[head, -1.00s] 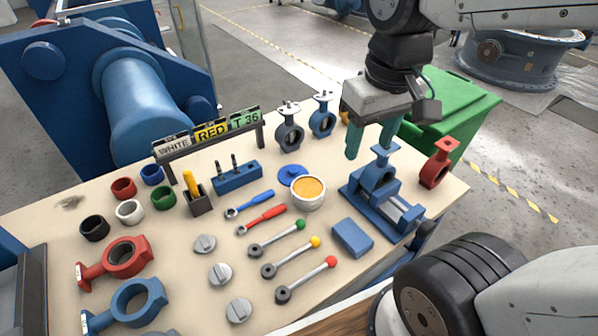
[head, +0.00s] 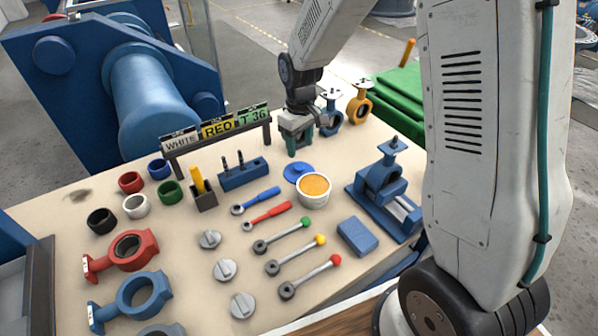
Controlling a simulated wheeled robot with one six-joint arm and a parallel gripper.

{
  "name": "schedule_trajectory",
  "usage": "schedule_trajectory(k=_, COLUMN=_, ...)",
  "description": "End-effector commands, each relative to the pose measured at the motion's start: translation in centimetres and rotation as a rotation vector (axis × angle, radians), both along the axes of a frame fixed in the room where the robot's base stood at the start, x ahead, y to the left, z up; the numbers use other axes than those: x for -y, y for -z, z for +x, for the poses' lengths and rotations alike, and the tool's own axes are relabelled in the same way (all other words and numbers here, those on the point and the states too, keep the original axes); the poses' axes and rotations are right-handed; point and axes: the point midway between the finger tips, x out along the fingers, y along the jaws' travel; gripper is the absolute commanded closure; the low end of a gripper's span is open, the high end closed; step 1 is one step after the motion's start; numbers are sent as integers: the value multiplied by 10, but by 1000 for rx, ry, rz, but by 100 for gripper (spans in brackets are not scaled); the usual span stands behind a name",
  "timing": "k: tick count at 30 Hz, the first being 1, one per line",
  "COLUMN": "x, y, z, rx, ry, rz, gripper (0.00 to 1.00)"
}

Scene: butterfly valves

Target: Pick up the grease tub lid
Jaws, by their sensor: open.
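The grease tub lid (head: 297,172) is a blue disc with a small raised knob. It lies on the bench behind and left of the grease tub (head: 314,190), a white tub filled with orange grease. My gripper (head: 295,147) has green fingers pointing down. It is open and stands behind the lid in the picture, apparently above the bench and apart from the lid. One finger is partly hidden.
A blue vise (head: 385,190) stands right of the tub. A blue block with pins (head: 243,175) and a sign rack (head: 215,135) stand to the left. Levers with coloured knobs (head: 305,222) lie in front. Valve bodies (head: 330,115) stand behind.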

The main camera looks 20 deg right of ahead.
Motion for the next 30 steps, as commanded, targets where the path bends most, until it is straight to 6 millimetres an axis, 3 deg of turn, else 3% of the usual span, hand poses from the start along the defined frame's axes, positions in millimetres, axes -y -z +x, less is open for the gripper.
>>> schedule_trajectory(k=18, x=-1, y=76, z=3, rx=-2, ry=-5, rz=0, gripper=48)
schedule_trajectory(k=27, x=-1, y=81, z=3, rx=1, ry=-4, rz=0, gripper=48)
schedule_trajectory(k=30, x=-1, y=81, z=3, rx=0, ry=-4, rz=0, gripper=76)
